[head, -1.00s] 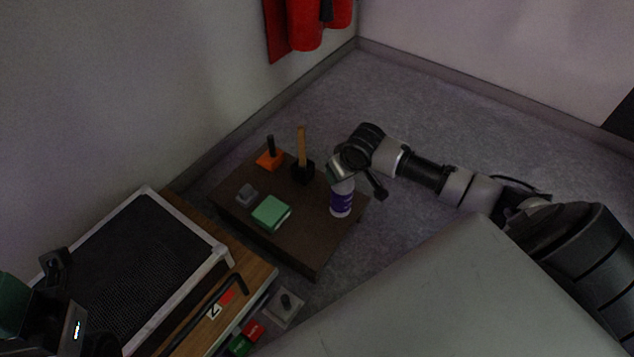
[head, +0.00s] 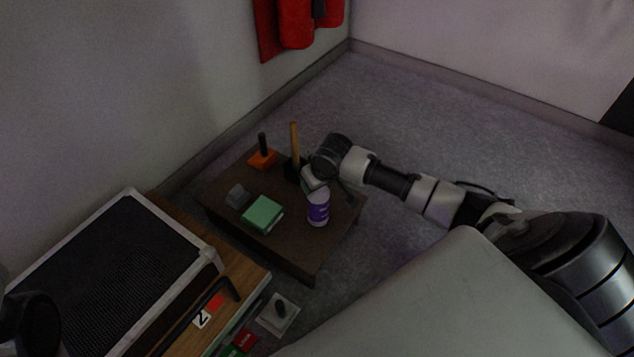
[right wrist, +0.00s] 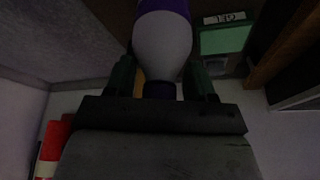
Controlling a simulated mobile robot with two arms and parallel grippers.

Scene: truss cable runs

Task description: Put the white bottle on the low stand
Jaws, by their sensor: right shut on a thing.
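The white bottle (head: 318,209) with a purple label is upright over the top of the low stand (head: 285,256), a dark brown table, near its right side. I cannot tell whether its base touches the top. My right gripper (head: 314,183) is shut on the bottle's upper part from above. In the right wrist view, the bottle's white shoulder (right wrist: 162,45) is between the green fingers of the right gripper (right wrist: 162,78), with the dark cap towards the palm. A dark part of my left arm shows at the lower left of the head view; its jaws are not clear.
On the stand are a green box (head: 262,214), a small grey block (head: 238,196), an orange-based handled thing (head: 262,158) and a wooden-handled mallet (head: 295,145). A wooden bench (head: 245,262) with a black mesh panel (head: 105,265) stands at left.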

